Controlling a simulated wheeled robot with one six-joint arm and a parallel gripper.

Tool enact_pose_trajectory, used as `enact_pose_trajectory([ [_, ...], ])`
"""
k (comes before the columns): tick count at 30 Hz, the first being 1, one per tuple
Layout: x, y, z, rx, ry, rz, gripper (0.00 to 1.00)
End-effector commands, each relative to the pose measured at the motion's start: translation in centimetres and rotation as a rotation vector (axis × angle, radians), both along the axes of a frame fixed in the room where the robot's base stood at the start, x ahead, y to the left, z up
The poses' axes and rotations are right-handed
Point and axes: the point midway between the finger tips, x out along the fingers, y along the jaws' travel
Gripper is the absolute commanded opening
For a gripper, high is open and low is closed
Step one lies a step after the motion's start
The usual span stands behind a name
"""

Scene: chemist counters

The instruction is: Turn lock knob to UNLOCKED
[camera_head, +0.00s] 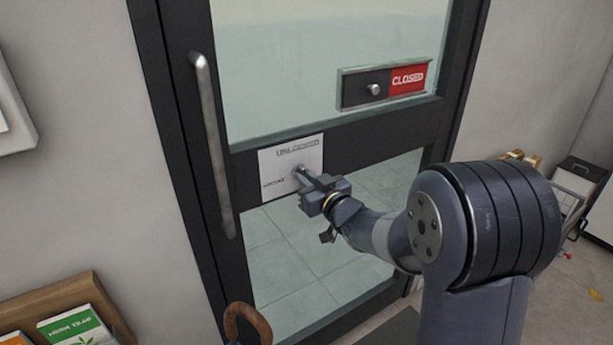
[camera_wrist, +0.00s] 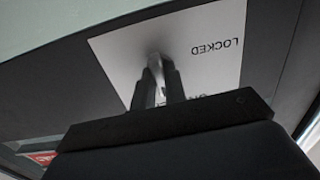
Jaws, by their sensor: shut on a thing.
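The lock plate (camera_head: 279,157) is a white panel on the dark crossbar of the glass door. It reads UNLOCKED along its top and LOCKED at its lower left. My gripper (camera_head: 305,178) reaches it from the lower right and is shut on the lock knob (camera_head: 299,169). In the wrist view the plate (camera_wrist: 205,45) appears turned over, with LOCKED upside down at right and the other word partly hidden. There my gripper's fingers (camera_wrist: 157,75) close around the knob (camera_wrist: 154,62). The fingers cover much of the knob, so I cannot tell which word it points to.
A long vertical door handle (camera_head: 213,145) is left of the plate. A sliding sign (camera_head: 385,84) above right shows red CLOSED. A wooden box with green packets (camera_head: 75,330) is at lower left, near a brown curved handle (camera_head: 247,323). A wire basket (camera_head: 570,185) stands at right.

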Motion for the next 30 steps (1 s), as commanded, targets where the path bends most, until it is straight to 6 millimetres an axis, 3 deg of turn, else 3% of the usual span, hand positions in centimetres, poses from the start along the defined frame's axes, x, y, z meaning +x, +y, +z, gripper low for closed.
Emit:
enact_pose_trajectory([
  [19, 0.05, 0.04, 0.19, 0.044, 0.024, 0.0, 0.0],
  [20, 0.05, 0.04, 0.19, 0.044, 0.024, 0.0, 0.14],
  [21, 0.05, 0.04, 0.19, 0.043, 0.023, 0.0, 0.18],
  [27, 0.04, 0.03, 0.14, 0.041, 0.024, 0.0, 0.34],
  [30, 0.03, 0.03, 0.11, 0.041, 0.024, 0.0, 0.35],
])
